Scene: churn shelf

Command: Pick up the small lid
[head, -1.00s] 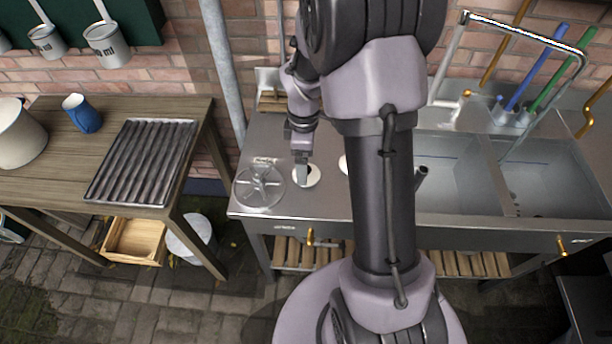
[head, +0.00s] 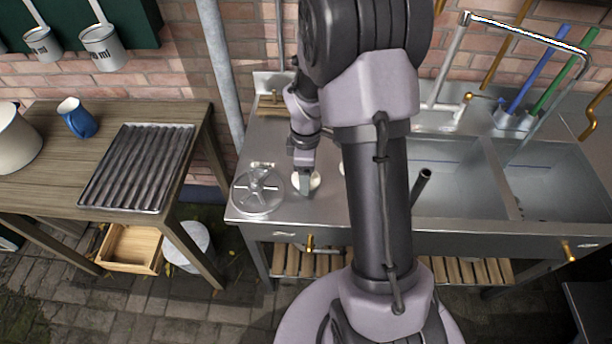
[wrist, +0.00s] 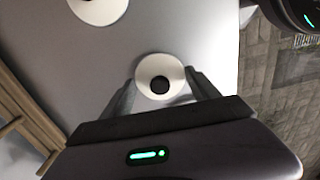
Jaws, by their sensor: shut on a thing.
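The small lid (wrist: 153,72) is a white disc with a black knob. In the wrist view it lies between the two fingertips of my gripper (wrist: 162,88), which is shut on it. In the head view the lid (head: 315,179) shows as a white edge partly hidden behind my gripper (head: 306,188), on or just above the steel counter; I cannot tell which. A second, larger-looking white disc (wrist: 98,8) is cut off at the top of the wrist view. In the head view it (head: 342,168) is mostly hidden by my arm.
A round metal piece with spokes (head: 258,190) sits just left of my gripper on the steel counter (head: 330,208). Sink basins (head: 450,180) are to the right. A wooden table (head: 60,170) with a ridged tray (head: 135,165) and blue mug (head: 77,118) stands left, across a gap.

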